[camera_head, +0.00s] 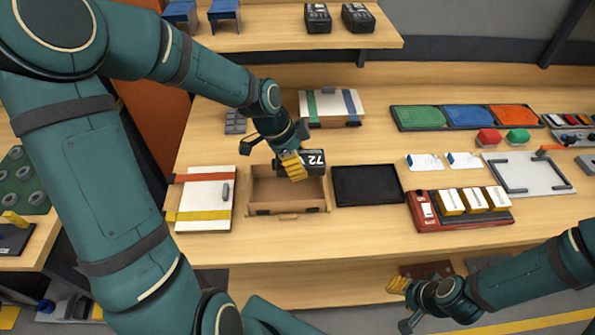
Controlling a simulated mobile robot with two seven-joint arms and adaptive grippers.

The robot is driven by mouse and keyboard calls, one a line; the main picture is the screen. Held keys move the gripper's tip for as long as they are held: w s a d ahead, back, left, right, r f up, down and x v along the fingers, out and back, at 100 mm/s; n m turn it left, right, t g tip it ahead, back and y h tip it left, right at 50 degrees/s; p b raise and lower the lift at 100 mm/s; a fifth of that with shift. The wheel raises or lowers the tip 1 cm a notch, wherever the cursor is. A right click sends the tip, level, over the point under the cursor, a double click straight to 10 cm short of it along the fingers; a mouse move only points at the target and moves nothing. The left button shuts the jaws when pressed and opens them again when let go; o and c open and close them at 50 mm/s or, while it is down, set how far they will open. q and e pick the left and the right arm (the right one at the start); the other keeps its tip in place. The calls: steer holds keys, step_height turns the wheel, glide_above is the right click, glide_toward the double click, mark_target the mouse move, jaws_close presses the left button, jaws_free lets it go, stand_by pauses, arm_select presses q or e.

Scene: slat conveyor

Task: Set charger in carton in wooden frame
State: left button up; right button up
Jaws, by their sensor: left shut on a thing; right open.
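The charger, a black block marked 72 (315,159), is at the far edge of the open brown carton (268,190). My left gripper (293,167) is shut on the charger, with its yellow fingers over the carton's far right part. The charger is partly hidden by the fingers, and I cannot tell whether it touches the carton. The wooden frame (288,216) surrounds the carton on the table; the carton looks empty. My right gripper (398,286) is open and empty, low in front of the table.
A white board with red and yellow bands (205,200) lies left of the frame, a black tray (368,185) right of it. A red rack with yellow-white boxes (460,208) stands further right. Behind is a striped white box (331,106). Two black blocks (318,17) sit on the upper shelf.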

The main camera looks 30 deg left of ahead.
arm_select(q)
step_height(320, 180, down, 3)
steer(key=shift+f, duration=0.35)
steer(key=shift+b, duration=0.3)
steer(key=shift+f+b, duration=0.35)
steer(key=shift+f, duration=0.1)
steer(key=shift+f, duration=0.1)
steer(key=o, duration=1.4)
steer(key=shift+c, duration=0.2)
